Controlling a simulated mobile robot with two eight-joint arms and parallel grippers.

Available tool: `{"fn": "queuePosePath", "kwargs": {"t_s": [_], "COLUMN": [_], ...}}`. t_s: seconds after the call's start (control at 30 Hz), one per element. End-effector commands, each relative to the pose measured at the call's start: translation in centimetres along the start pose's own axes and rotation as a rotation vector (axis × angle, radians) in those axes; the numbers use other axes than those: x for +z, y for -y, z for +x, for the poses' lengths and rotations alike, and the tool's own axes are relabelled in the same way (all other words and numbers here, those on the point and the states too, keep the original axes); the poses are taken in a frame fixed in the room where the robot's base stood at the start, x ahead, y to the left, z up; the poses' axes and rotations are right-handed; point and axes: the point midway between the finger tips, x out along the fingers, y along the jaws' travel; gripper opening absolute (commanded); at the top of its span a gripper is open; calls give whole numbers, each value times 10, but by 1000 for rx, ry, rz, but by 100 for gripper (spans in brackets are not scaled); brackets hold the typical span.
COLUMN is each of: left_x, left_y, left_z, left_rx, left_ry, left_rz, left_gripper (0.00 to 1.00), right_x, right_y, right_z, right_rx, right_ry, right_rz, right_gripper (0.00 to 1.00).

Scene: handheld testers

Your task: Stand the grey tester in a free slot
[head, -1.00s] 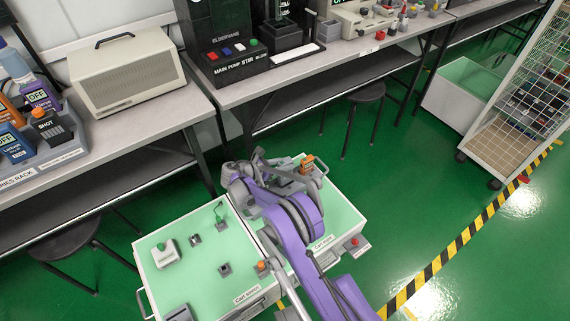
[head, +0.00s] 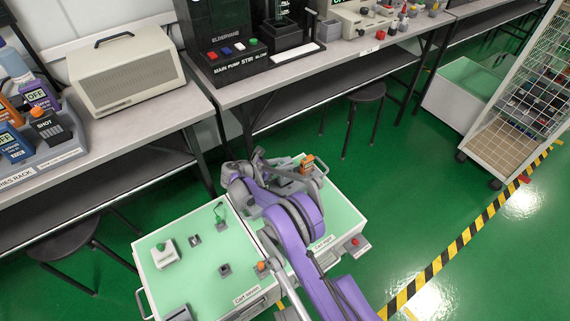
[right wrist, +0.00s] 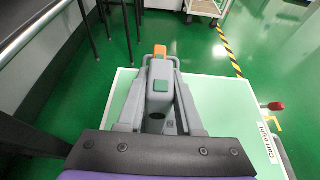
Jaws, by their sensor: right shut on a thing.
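The grey tester (right wrist: 157,103) has a green square button and sits between the fingers of my right gripper (right wrist: 160,98), which is shut on it. An orange block shows at its far end. In the head view my right gripper (head: 288,178) is over the far end of the right cart, with the orange part showing just past it; its fingers are partly hidden by my arm. A grey rack (head: 62,157) on the left bench holds purple, orange, blue and dark testers. I cannot clearly make out an empty slot in it. My left gripper is not in view.
Two carts stand side by side: the left cart's green top (head: 205,290) carries small fittings, and the right cart (head: 340,215) has a red knob (head: 354,242). A beige case (head: 125,75) stands right of the rack. A stool (head: 70,243) is by the left bench.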

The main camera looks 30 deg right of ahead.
Motion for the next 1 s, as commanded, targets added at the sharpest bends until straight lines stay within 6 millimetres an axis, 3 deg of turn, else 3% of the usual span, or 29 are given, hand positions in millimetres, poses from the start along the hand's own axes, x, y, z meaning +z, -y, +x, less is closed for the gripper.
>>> {"fn": "queuePosePath", "kwargs": {"t_s": [1.0], "left_x": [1], "left_y": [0], "left_z": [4], "left_rx": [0], "left_ry": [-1], "left_rz": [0], "left_gripper": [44], "right_x": [-16], "right_y": [0], "right_z": [7], "right_rx": [0], "right_ry": [0], "right_rz": [0], "right_gripper": [0]}}
